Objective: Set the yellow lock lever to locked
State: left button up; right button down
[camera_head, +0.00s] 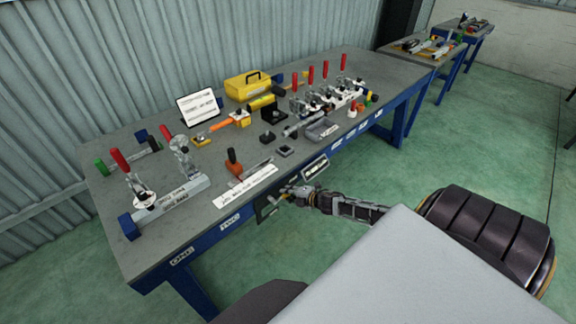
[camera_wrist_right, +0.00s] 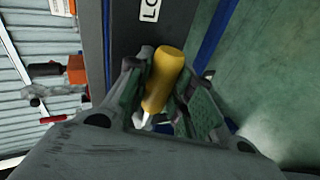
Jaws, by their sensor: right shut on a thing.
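The yellow lock lever (camera_wrist_right: 165,70) is in the middle of the right wrist view, between the two fingers of my right gripper (camera_wrist_right: 160,98). The gripper is shut on its yellow grip. A thin pale shaft shows at the grip's lower end. In the head view my right gripper (camera_head: 284,193) is at the bench's front side, below the tabletop edge, and the lever there is too small to make out well. A white label beginning "LO" (camera_wrist_right: 149,9) is partly in view above the lever. My left gripper is not in view.
The grey workbench (camera_head: 240,205) has blue legs and a front edge. Red-handled toggle clamps (camera_head: 325,70), a yellow toolbox (camera_head: 247,85) and an orange-handled tool (camera_head: 233,160) stand on it. Green floor (camera_head: 480,130) is open to the right.

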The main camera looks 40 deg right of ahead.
jog(key=shift+r+n+h+p, duration=0.25)
jog(key=shift+n+h+p, duration=0.05)
jog(key=shift+p, duration=0.1)
dwell(0.3)
jog(key=c, duration=1.2)
grip_release()
jog(key=shift+r, duration=0.1)
jog(key=shift+c, duration=0.2)
jog(key=shift+s, duration=0.2)
jog(key=v, duration=1.1)
jog(key=shift+s+r, duration=0.25)
